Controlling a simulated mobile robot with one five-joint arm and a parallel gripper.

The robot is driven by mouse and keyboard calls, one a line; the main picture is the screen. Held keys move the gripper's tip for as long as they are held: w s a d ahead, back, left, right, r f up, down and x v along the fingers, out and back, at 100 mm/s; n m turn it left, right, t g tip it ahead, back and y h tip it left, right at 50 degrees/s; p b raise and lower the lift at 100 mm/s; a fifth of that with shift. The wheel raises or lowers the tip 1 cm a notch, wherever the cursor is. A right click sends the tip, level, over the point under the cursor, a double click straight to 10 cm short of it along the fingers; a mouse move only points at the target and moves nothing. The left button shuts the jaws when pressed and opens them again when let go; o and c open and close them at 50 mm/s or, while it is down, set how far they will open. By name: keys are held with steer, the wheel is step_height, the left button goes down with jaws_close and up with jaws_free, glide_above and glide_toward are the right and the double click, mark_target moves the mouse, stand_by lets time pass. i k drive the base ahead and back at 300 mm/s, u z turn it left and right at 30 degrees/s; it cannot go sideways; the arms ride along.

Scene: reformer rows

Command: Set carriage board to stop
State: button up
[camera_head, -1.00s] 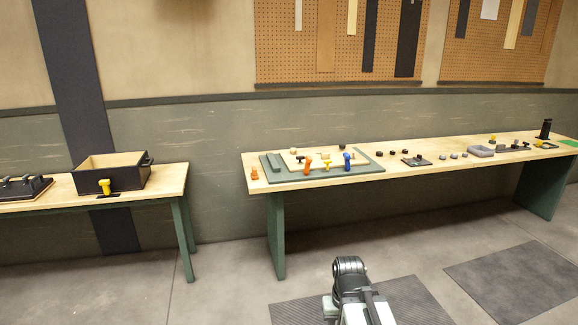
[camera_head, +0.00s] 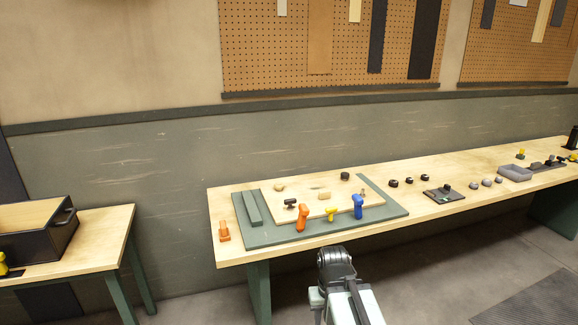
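The carriage board appears to be the pale wooden board (camera_head: 345,205) lying on a green base plate (camera_head: 290,237) on the long bench. A green raised bar (camera_head: 254,207) runs along the left end of the base, with a gap between it and the board, and may be the stop. An orange handle (camera_head: 302,217), a yellow knob (camera_head: 331,213) and a blue handle (camera_head: 358,206) stand along the board's front edge. My arm shows at the bottom, below the bench front. Its gripper fingers cannot be made out, so I cannot tell open from shut.
An orange piece (camera_head: 224,231) stands left of the base. Several small dark pieces (camera_head: 408,181), a dark plate (camera_head: 443,195) and a grey tray (camera_head: 515,173) sit to the right. A black box (camera_head: 40,232) stands on another table at left. Floor separates the tables.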

mark_target(321, 192)
steer(key=i, duration=0.5)
steer(key=z, duration=2.25)
steer(key=i, duration=0.7)
steer(key=u, duration=3.8)
steer(key=i, duration=1.65)
steer(key=z, duration=0.05)
